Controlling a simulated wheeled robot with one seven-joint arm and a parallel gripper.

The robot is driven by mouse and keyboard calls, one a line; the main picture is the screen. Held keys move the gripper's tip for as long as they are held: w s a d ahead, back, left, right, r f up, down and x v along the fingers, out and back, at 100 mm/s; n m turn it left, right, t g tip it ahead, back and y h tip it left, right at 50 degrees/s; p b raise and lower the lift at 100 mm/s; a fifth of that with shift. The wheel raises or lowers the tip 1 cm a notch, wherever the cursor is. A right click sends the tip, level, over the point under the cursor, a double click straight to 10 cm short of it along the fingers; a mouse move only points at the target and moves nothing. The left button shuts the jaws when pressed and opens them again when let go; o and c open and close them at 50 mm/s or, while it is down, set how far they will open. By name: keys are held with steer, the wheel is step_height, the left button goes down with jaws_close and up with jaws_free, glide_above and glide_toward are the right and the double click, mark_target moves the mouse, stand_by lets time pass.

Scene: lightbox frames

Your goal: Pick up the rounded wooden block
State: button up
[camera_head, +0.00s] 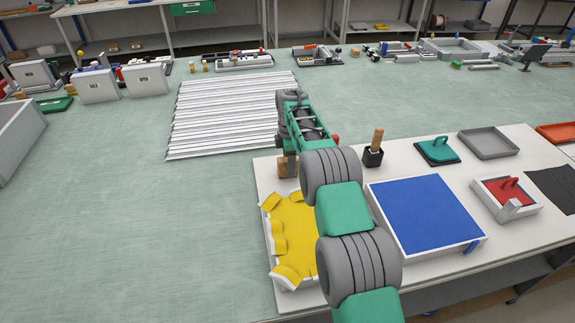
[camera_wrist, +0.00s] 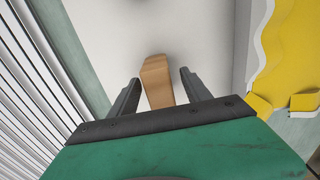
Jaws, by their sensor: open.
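The rounded wooden block (camera_wrist: 157,78) is light brown and lies on the white tabletop. In the wrist view it sits between the two fingers of my gripper (camera_wrist: 159,83), with a gap visible on each side. Its near end is hidden behind the gripper's dark front edge. In the head view part of the block (camera_head: 283,168) shows just below my gripper (camera_head: 291,150), near the table's far left corner. My gripper is open and holds nothing. Whether the fingers are down at the block's height is hard to tell.
A white tray with yellow pieces (camera_head: 292,235) is close to the block, beside my arm. A dark holder with a wooden handle (camera_head: 374,155) and a blue panel (camera_head: 425,212) stand to the right. Slatted white panels (camera_head: 225,115) lie left, beyond the table edge.

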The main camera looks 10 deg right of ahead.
steer(key=shift+f, duration=0.95)
jaws_close()
steer(key=shift+r, duration=0.1)
